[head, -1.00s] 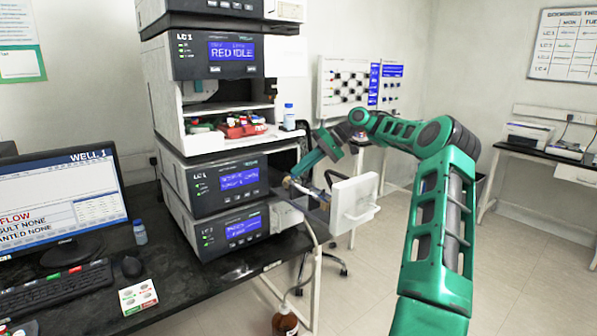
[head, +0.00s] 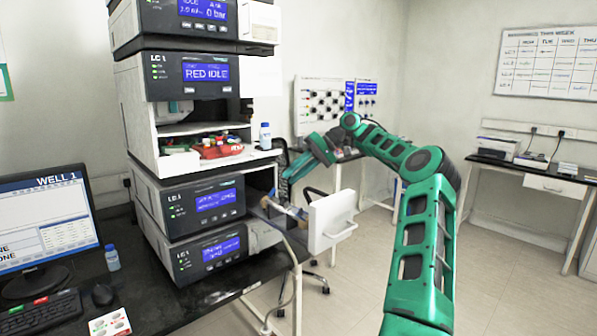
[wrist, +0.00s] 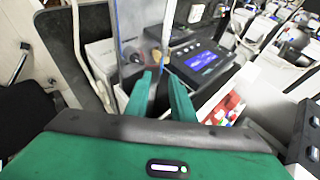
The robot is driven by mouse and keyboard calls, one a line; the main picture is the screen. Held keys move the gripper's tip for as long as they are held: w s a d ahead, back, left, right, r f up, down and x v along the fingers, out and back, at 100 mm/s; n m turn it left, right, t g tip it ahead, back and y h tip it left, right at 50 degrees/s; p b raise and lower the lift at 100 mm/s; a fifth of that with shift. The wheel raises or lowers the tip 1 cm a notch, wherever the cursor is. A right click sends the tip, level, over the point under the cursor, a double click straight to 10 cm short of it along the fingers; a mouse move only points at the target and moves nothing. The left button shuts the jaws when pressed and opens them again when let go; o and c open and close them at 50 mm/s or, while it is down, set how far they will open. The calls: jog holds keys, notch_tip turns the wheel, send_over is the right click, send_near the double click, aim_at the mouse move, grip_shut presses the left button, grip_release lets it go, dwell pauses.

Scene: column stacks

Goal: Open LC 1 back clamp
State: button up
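The LC 1 stack (head: 185,190) stands on the dark bench. On the right side of its lower part a compartment is open, with a white door panel (head: 331,220) standing out from it. A tan and blue rod-like part (head: 287,209) shows between stack and door; I cannot single out the back clamp. My gripper (head: 284,188) is beside the stack, just above that part, pointing down. In the wrist view its green fingers (wrist: 157,82) stand apart with a dark gap between them. Nothing is clearly held, and contact with the fittings cannot be told.
A tray of red items (head: 222,151) and a small bottle (head: 265,136) are in and beside the stack's middle shelf. A chair (head: 310,278) stands behind the door panel. Open floor lies to the right.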

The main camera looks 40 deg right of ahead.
jog(key=shift+v, duration=1.8)
